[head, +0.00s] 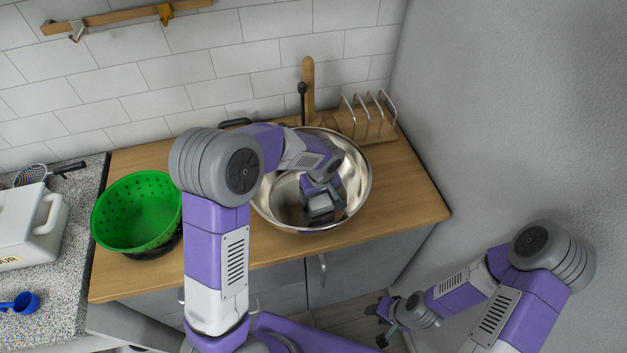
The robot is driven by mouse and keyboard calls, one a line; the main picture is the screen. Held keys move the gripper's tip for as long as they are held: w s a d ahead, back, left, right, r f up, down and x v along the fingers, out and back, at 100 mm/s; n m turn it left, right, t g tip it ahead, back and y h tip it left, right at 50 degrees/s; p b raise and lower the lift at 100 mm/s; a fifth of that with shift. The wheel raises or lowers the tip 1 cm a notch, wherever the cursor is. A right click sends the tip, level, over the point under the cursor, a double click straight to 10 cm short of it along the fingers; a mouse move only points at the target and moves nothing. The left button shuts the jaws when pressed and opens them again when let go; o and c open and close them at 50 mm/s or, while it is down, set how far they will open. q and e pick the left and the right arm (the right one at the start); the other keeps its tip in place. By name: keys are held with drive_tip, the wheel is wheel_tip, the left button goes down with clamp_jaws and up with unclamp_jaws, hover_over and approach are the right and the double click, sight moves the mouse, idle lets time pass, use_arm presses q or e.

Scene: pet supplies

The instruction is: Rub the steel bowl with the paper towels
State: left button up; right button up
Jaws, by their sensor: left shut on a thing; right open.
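The steel bowl (358,180) is large and shiny and sits on the wooden counter top, below the tiled wall. My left gripper (321,215) points down into the bowl, over its front part. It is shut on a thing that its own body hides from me. I cannot make out any paper towels in this view. My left arm covers part of the bowl's left and back. My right gripper (378,323) is open and empty, low in front of the counter, well away from the bowl.
A green colander (136,212) stands left of the bowl. A wire rack on a wooden base (367,121) and upright handles (308,88) stand behind it. A white container (28,225) and a blue scoop (22,303) are far left. A grey wall bounds the right. The counter's right front is clear.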

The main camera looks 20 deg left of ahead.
use_arm(q)
drive_tip(key=shift+s+a+r, duration=0.1)
drive_tip(key=shift+a+r, duration=0.1)
drive_tip(key=shift+r, duration=0.05)
drive_tip(key=shift+r+p, duration=0.5)
drive_tip(key=shift+r, duration=0.35)
wheel_tip(320, 180, up, 2)
drive_tip(key=shift+p, duration=0.75)
drive_tip(key=shift+r+p, duration=1.1)
drive_tip(key=shift+r, duration=0.75)
